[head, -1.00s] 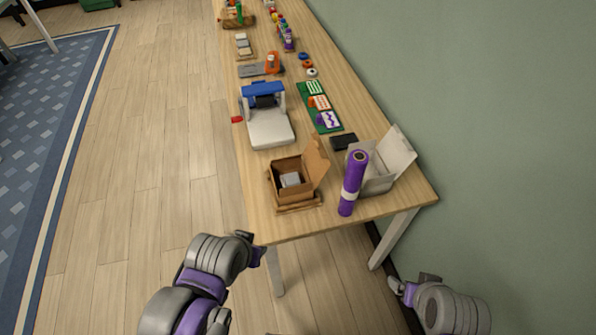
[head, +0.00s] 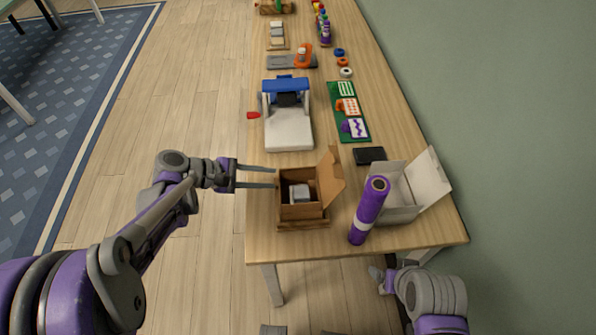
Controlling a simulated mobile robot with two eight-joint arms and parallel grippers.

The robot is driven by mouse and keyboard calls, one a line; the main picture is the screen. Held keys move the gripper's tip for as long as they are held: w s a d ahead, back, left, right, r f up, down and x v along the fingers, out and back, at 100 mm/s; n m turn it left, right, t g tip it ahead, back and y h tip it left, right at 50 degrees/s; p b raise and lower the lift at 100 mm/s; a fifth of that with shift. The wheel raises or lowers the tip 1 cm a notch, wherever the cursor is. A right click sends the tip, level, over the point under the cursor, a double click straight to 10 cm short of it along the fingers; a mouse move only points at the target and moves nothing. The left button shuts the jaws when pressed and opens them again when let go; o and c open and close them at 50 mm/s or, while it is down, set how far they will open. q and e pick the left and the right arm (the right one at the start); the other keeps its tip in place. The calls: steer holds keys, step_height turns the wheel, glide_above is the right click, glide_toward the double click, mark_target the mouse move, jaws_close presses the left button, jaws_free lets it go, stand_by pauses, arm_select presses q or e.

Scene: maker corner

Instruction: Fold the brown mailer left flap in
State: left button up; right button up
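The brown mailer (head: 300,211) is an open cardboard box near the front end of the table, with a grey item (head: 299,193) inside. One brown flap (head: 329,178) stands up and leans outward on its right side. Its left flap is hard to make out. My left gripper (head: 275,178) is open, its two long fingers pointing right, with the tips at or just short of the box's left side; I cannot tell whether they touch. My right gripper (head: 377,275) is low beside the table's front right corner; its fingers are mostly hidden.
A purple roll (head: 367,212) stands just right of the mailer, before an open white box (head: 402,207). A black flat item (head: 369,155) lies behind. A white and blue press (head: 288,128) stands beyond the mailer. The table's (head: 262,245) left edge lies under my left fingers.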

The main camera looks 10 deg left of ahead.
arm_select(q)
steer(key=shift+n+t+h, duration=0.3)
steer(key=shift+n+h, duration=0.6)
steer(key=w+d+f, duration=0.1)
steer(key=w+d, duration=0.1)
steer(key=w+d+f, duration=0.1)
steer(key=w+d, duration=0.1)
steer(key=d, duration=0.1)
steer(key=w+d+f, duration=0.1)
steer(key=w+d, duration=0.1)
steer(key=shift+w+d+f, duration=0.3)
steer(key=shift+w+d, duration=0.05)
jaws_close()
stand_by(0.6)
